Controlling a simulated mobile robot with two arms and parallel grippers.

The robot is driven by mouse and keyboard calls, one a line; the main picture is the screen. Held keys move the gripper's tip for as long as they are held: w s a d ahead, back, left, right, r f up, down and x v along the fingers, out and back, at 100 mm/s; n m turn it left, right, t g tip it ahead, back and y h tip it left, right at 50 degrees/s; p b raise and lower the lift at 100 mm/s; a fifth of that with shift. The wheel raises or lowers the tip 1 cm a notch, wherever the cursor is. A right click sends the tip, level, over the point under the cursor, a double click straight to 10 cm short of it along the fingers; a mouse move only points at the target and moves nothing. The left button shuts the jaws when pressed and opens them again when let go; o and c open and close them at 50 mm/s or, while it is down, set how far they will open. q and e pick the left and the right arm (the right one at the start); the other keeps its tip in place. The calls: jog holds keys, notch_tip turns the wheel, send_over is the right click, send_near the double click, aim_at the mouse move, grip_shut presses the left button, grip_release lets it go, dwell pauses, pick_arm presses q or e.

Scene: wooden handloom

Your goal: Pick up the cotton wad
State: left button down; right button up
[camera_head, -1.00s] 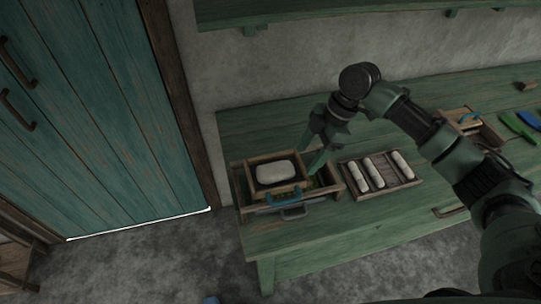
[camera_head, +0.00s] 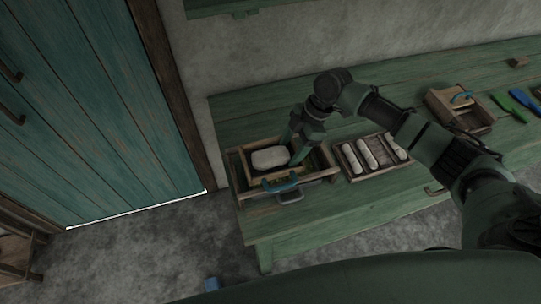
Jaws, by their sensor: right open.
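The cotton wad (camera_head: 270,158) is a white, rounded pad. It lies in a small wooden box at the left end of the green bench. My right gripper (camera_head: 294,152) points down at the wad's right end, with its two fingers spread apart. One finger is behind the wad and the other is by its right side. I cannot tell whether either finger touches it. My left gripper is not in view.
A wooden tray (camera_head: 351,176) with white rolls stands to the right on the green bench (camera_head: 330,205). A blue handle (camera_head: 281,187) sits at the box's front. Another wooden box (camera_head: 473,122) and green and blue tools are farther right.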

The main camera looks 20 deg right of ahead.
jog(key=c, duration=1.2)
jog(key=shift+r, duration=0.15)
